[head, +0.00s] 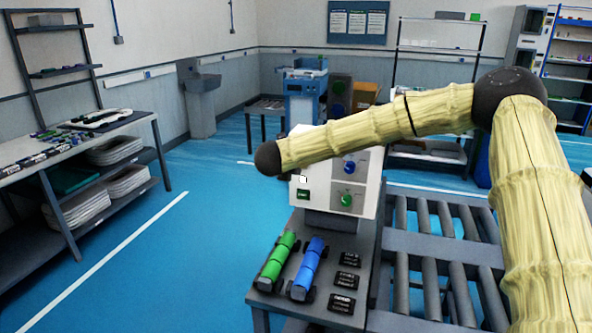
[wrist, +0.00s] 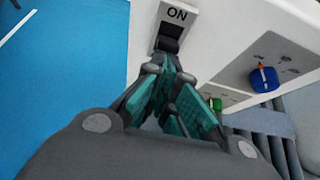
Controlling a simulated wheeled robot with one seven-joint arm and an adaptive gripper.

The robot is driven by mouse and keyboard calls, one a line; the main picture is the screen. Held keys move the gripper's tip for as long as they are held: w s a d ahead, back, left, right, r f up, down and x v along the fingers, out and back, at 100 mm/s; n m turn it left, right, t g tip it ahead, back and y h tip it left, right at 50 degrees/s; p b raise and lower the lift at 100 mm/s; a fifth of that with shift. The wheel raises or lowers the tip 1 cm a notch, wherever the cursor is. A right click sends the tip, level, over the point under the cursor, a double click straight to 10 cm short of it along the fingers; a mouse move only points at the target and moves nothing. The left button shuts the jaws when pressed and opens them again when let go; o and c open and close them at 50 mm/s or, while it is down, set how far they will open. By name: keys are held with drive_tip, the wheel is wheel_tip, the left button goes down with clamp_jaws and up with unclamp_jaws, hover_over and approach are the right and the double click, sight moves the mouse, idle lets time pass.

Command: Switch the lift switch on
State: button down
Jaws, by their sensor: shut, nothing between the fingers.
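The lift switch (wrist: 170,38) shows in the wrist view as a dark switch set in a white panel, right under a label reading "ON". My gripper (wrist: 168,74) is shut and empty, with its teal-padded fingers just below the switch in that view. I cannot tell whether the fingertips touch it. The white control box (head: 370,185) stands on a grey bench in the head view. My arm crosses in front of its upper part and hides the switch there. The gripper itself does not show clearly in the head view.
The box carries a blue knob (head: 349,167), also in the wrist view (wrist: 264,79), and a green knob (head: 346,200). A green cylinder (head: 277,262) and a blue cylinder (head: 308,268) lie on the bench. A roller conveyor (head: 430,240) is at right. Blue floor at left is clear.

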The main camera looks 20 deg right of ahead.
drive_tip(key=shift+r, duration=0.15)
drive_tip(key=s+a+r, duration=0.4)
drive_tip(key=s+r, duration=0.1)
drive_tip(key=r, duration=0.2)
drive_tip(key=shift+s+r, duration=0.15)
drive_tip(key=shift+s, duration=0.1)
idle(0.3)
